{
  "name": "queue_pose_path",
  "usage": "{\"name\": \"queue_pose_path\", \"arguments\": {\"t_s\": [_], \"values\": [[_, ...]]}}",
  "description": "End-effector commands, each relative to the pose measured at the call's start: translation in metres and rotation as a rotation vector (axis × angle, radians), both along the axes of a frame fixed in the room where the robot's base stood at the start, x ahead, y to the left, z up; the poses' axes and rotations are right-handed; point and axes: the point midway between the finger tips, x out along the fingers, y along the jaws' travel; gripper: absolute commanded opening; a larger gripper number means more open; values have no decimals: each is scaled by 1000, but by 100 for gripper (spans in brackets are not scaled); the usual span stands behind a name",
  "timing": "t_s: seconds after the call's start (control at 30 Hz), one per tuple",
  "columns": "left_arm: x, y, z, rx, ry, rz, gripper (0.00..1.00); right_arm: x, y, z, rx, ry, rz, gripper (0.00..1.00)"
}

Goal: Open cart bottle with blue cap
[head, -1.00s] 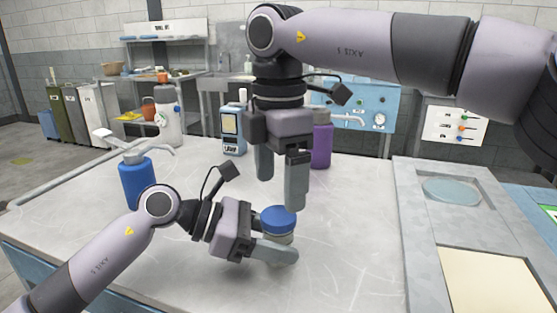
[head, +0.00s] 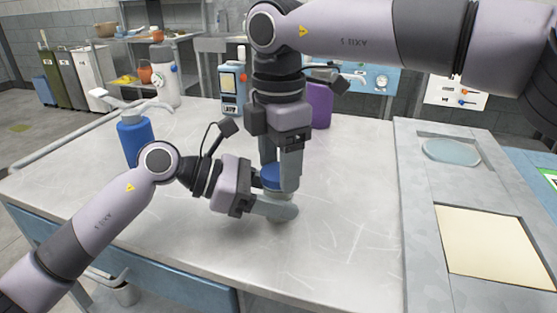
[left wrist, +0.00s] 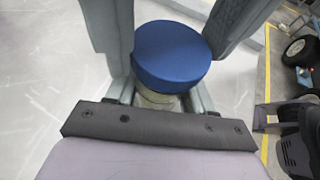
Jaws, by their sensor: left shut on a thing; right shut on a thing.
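The bottle's blue cap (head: 269,178) is between the fingers of my right gripper (head: 279,178), which comes down from above and is shut on it. In the left wrist view the cap (left wrist: 170,55) is round and dark blue, with a grey right finger on each side. The pale bottle body (left wrist: 155,98) shows just below the cap and is mostly hidden. My left gripper (head: 272,208) reaches in from the left, low over the table, and is shut around the body. The bottle looks upright. Whether the cap has turned cannot be told.
On the cart top (head: 340,240) stand a blue pump bottle (head: 135,140) at left, a blue-grey bottle (head: 232,88) and a purple bottle (head: 319,105) behind my right gripper. A grey panel with recesses (head: 420,220) lies at right. The front right top is clear.

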Motion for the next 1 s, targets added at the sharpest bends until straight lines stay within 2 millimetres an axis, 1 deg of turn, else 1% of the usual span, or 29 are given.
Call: {"name": "queue_pose_path", "arguments": {"t_s": [0.13, 0.3, 0.4, 0.7, 0.73, 0.8, 1.0], "values": [[0, 0, 0, -1, 0, 0, 0, 0, 0, 0, 0, 1, 40, 29], [0, 0, 0, 0, 0, 0, 0, 0, 0, 0, 1, 3, 209, 28], [0, 0, 0, 0, 0, 1, 0, 0, 0, 0, 0, 0, 274, 28], [0, 0, 0, 0, 0, 0, 0, 0, 0, 0, 0, 0, 291, 28], [0, 0, 0, 0, 0, 0, 0, 0, 0, 0, 0, 0, 291, 71], [0, 0, 0, 0, 0, 0, 0, 0, 0, 0, 0, 0, 290, 90], [0, 0, 0, -1, -1, 0, 0, 0, 0, 0, 1, -1, 290, 90]]}}
